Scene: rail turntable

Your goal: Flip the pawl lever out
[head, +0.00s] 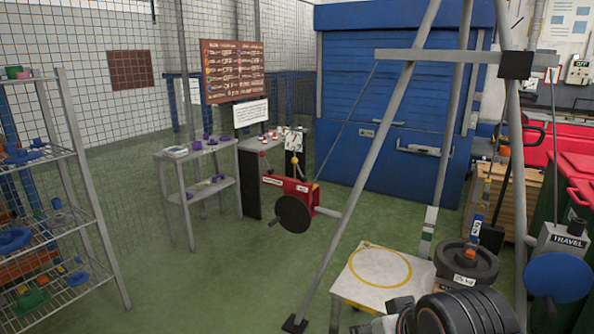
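A red winch housing (290,190) with small white labels is mounted on the slanted grey frame, left of centre. A dark round disc (293,214) with a small handle on its left side covers part of its front. A thin upright rod with a yellow knob (295,160) shows above the housing, and another with a reddish tip (263,155) stands to its left. I cannot tell which of these, if any, is the pawl lever, or its position. Dark rounded parts at the bottom edge look like my arm. My gripper's fingertips are not visible.
A grey frame leg (365,165) slants down right of the winch. A white-topped stand with a yellow ring (380,268) and a dark weight (466,262) are right. A blue disc (558,278) sits under a TRAVEL box. Shelves (88,225) stand left. Green floor (215,285) is free between.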

